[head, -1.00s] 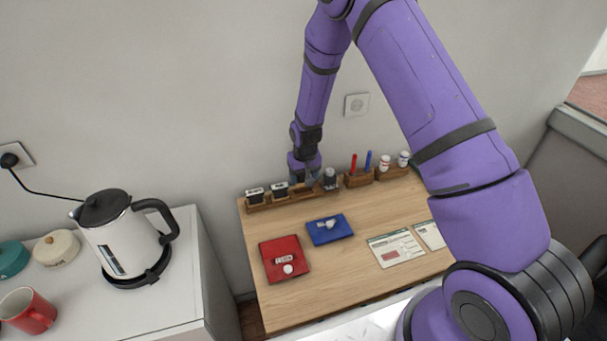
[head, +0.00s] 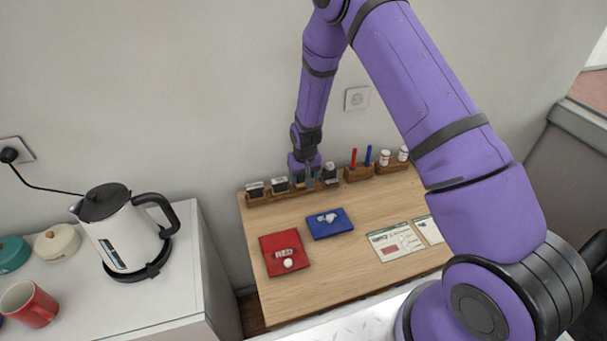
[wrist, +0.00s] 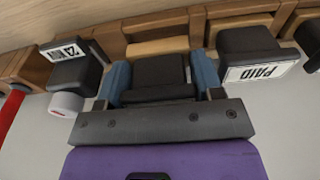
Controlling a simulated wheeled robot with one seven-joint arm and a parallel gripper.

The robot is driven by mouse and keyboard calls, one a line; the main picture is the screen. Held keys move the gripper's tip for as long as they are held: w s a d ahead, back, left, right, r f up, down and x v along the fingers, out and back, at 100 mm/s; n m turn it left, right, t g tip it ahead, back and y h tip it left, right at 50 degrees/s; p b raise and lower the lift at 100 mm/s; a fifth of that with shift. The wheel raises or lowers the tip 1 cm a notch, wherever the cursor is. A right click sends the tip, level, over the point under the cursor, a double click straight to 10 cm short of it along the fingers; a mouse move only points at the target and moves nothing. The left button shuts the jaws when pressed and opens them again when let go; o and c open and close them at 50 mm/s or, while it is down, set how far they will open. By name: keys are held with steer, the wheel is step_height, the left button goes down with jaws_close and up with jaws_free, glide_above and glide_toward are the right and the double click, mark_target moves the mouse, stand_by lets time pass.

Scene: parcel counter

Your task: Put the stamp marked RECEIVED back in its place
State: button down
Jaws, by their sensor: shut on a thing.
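My gripper (head: 309,181) is over the wooden stamp rack (head: 266,200) at the back of the desk. In the wrist view, the blue fingertips of my gripper (wrist: 161,78) are shut on a black stamp (wrist: 158,72). Its label is turned away, so I cannot read the word RECEIVED. The stamp is in line with a slot of the rack (wrist: 155,24), between two other stamps. I cannot tell whether it rests on the slot floor.
A stamp marked PAID (wrist: 258,58) stands close on one side, and another stamp (wrist: 72,67) on the other. A red pad (head: 284,255) and a blue pad (head: 322,231) lie in front. Pens (head: 354,157) and papers (head: 388,246) are to the right.

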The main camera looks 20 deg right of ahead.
steer(key=shift+f, duration=0.55)
steer(key=shift+f, duration=0.3)
stand_by(0.3)
steer(key=shift+c, duration=2.4)
jaws_free()
steer(key=shift+s+r, duration=0.2)
steer(key=shift+r, duration=1.1)
steer(key=shift+s+r, duration=0.15)
steer(key=shift+r, duration=1.1)
steer(key=o, duration=0.5)
